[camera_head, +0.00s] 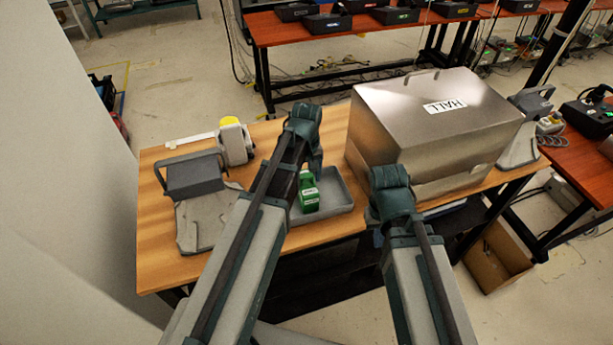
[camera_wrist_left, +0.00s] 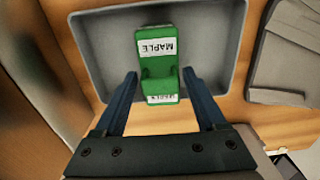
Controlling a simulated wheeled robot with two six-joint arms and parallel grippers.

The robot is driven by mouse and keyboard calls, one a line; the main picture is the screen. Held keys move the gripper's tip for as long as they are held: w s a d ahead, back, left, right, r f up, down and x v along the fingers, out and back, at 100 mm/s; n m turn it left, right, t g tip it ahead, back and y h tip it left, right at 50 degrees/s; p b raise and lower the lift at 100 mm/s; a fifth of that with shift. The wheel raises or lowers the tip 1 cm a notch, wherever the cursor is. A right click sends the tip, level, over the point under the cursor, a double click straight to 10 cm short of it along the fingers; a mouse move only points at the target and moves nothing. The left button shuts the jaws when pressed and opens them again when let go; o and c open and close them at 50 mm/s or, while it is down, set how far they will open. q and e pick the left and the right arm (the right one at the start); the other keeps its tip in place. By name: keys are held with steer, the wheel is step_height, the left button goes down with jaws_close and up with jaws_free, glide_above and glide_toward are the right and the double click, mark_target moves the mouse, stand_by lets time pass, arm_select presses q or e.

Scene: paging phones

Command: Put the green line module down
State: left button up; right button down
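The green line module (camera_head: 308,193) has white labels, one reading MAPLE, and sits in the grey tray (camera_head: 339,200) on the wooden table. In the left wrist view the module (camera_wrist_left: 157,62) rests on the grey tray (camera_wrist_left: 100,50). My left gripper (camera_wrist_left: 160,74) is open, its two fingers at either side of the module's near end with small gaps. In the head view my left gripper (camera_head: 315,168) hangs just above the module, partly hidden by my arm. My right arm stands near the metal box, and its fingers are hidden.
A metal box labelled HALL (camera_head: 430,120) stands right of the tray. A grey device (camera_head: 195,178) and a yellow-topped device (camera_head: 232,140) stand on the left. The wooden table (camera_head: 160,255) has bare room at its front left. Red tables (camera_head: 290,28) stand behind.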

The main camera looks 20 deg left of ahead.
arm_select(q)
steer(key=shift+o, duration=0.6)
steer(key=shift+r, duration=0.1)
step_height(320, 180, up, 12)
steer(key=p, duration=1.2)
steer(key=s+d+m+y, duration=0.1)
steer(key=s+d+m, duration=0.9)
steer(key=s, duration=0.5)
steer(key=shift+s+d+r, duration=0.15)
steer(key=shift+d, duration=0.35)
step_height(320, 180, down, 20)
steer(key=b, duration=1.9)
steer(key=shift+r, duration=0.15)
